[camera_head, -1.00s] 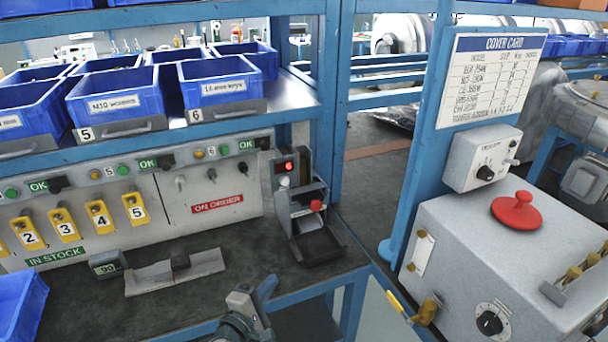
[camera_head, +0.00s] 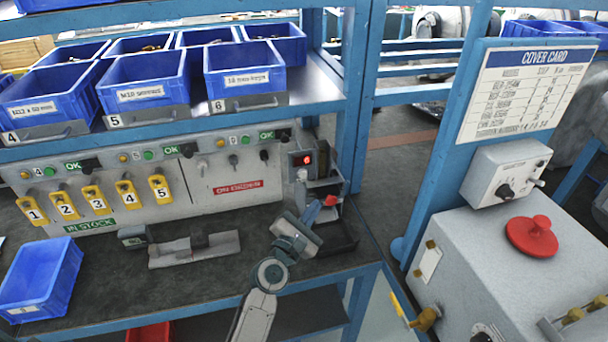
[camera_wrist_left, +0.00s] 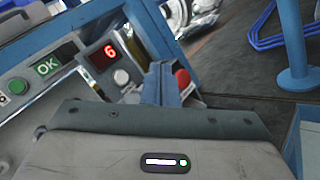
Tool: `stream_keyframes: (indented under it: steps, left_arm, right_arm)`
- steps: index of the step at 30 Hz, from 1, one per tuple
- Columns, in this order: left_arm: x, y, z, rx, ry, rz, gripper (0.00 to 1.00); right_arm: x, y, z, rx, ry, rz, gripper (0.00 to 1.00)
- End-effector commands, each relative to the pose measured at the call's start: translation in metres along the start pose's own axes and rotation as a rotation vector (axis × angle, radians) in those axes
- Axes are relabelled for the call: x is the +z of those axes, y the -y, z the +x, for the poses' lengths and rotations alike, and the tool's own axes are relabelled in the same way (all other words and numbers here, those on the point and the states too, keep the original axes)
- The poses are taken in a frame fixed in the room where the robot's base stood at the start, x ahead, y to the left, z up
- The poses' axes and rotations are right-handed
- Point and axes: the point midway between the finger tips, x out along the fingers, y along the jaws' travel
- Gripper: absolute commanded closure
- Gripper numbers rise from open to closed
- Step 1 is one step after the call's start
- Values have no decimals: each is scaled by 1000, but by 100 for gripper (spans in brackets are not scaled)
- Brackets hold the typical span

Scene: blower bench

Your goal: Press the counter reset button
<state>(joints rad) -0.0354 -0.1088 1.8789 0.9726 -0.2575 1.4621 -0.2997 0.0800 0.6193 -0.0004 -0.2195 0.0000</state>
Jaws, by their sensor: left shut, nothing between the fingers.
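The counter's red digit display (camera_head: 301,159) is mounted at the right end of the grey bench panel. It reads 6 in the left wrist view (camera_wrist_left: 109,53). A round pale button (camera_head: 302,174) sits just below it and also shows in the left wrist view (camera_wrist_left: 121,77). My left gripper (camera_head: 311,214) is shut and empty, in front of and below the button in the head view. Its blue fingers (camera_wrist_left: 158,82) appear to the right of the button in the left wrist view, apart from it in the picture. My right gripper is out of view.
A dispenser with a red knob (camera_head: 331,200) and dark tray (camera_head: 338,241) stands close beside my left fingers. Yellow numbered tags (camera_head: 97,200) hang on the panel. Blue bins (camera_head: 143,82) fill the shelf above. A grey bracket (camera_head: 194,251) lies on the bench.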

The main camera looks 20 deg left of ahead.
Motion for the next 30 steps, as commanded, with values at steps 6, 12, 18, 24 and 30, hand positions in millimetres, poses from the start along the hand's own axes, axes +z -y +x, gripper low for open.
stream_keyframes:
  steps: [6,12,18,24,30]
  left_arm:
    - [-10,-11,15,0,1,5,100]
    - [-26,-25,35,1,1,5,100]
    - [-38,-37,51,0,0,3,100]
    - [-43,-43,59,0,0,2,100]
    - [-44,-44,60,0,0,2,100]
  right_arm:
    - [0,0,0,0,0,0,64]
    - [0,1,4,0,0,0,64]
    - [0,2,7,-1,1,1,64]
    - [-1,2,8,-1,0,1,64]
    - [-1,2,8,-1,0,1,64]
